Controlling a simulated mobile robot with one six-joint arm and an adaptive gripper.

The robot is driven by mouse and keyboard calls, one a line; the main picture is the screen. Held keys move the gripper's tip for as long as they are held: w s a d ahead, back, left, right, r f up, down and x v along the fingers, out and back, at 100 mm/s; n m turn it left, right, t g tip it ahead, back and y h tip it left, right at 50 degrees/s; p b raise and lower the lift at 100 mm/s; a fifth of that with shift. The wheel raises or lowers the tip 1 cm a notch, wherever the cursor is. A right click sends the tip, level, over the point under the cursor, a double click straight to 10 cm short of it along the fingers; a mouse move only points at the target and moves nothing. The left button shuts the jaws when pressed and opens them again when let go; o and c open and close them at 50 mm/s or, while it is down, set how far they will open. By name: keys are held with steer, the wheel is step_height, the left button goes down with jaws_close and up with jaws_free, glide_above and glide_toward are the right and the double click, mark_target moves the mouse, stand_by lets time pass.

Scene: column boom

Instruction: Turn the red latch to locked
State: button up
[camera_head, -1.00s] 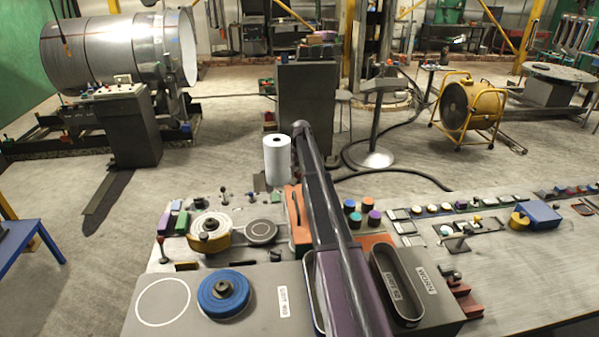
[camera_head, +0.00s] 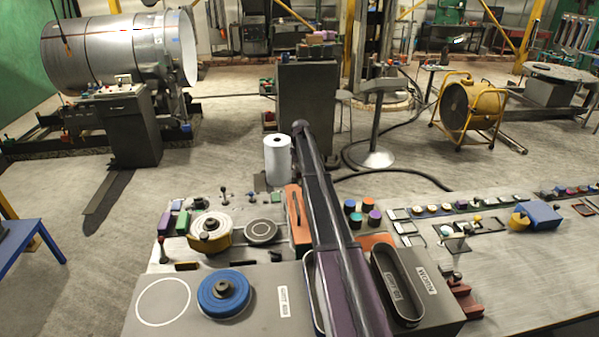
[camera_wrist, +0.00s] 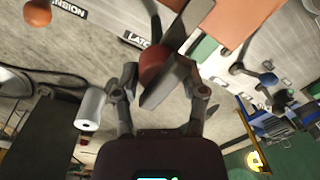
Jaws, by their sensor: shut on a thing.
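In the wrist view a rounded red part (camera_wrist: 153,62), taken as the red latch, sits between my fingers beside a partly hidden label (camera_wrist: 138,40) that begins "LAT". My gripper (camera_wrist: 157,80) is shut on it. A flat dark grey bar (camera_wrist: 168,84) slants across the space between the fingers and covers part of the red part. Whether the bar belongs to the latch is unclear. No locked or unlocked mark is readable. In the head view my arm hides the gripper and I cannot make out the latch.
An orange block (camera_wrist: 240,20) and a red-orange ball (camera_wrist: 37,13) are near the gripper in the wrist view. A white roll (camera_head: 277,160) stands left of my arm. The bench holds a blue disc (camera_head: 223,294) and a yellow-rimmed disc (camera_head: 209,232).

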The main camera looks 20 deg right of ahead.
steer(key=shift+s, duration=0.15)
steer(key=o, duration=1)
steer(key=shift+o, duration=0.8)
